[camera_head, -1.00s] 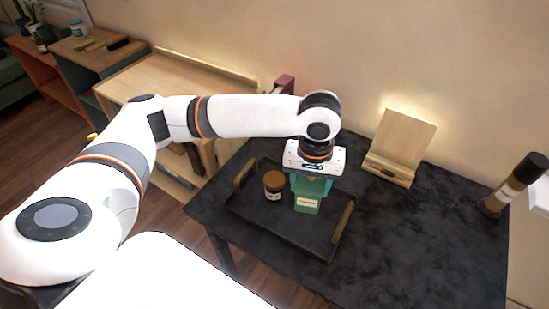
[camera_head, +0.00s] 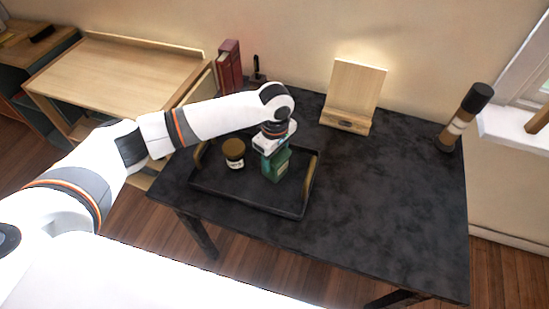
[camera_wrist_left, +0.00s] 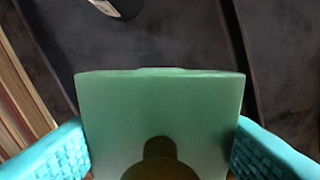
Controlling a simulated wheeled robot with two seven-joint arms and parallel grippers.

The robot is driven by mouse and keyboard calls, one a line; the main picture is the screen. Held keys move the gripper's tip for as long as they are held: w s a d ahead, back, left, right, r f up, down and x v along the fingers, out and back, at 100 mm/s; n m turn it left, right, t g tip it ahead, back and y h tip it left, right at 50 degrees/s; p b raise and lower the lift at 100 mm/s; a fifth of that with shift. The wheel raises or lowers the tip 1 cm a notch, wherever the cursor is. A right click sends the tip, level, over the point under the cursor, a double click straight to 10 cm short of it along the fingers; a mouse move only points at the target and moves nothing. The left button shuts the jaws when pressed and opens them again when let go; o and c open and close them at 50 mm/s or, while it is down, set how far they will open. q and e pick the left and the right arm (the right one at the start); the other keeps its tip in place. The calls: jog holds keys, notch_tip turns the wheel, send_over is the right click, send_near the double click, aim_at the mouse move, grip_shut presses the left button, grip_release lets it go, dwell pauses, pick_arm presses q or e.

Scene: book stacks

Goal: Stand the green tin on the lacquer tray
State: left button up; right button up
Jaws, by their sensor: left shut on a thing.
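The green tin (camera_head: 276,167) is upright at the right part of the black lacquer tray (camera_head: 238,198), close to the tray's right handle. I cannot tell whether its base touches the tray floor. My left gripper (camera_head: 272,150) comes down from above and is shut on the tin. In the left wrist view the tin's green top (camera_wrist_left: 160,100) fills the middle, with a teal finger pad on each side. My right gripper is not in view.
A brown-lidded jar (camera_head: 234,152) stands on the tray left of the tin. A wooden stand (camera_head: 354,92) is at the back of the dark table (camera_head: 390,190), and a dark cylindrical grinder (camera_head: 463,118) at the right. Red books (camera_head: 230,68) stand at the back left. The table's right half is clear.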

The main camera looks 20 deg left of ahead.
pick_arm(q)
jog(key=shift+f, duration=0.8)
jog(key=o, duration=1)
jog(key=shift+f, duration=0.15)
notch_tip(320, 180, up, 12)
jog(key=shift+r, duration=0.2)
jog(key=shift+f, duration=0.1)
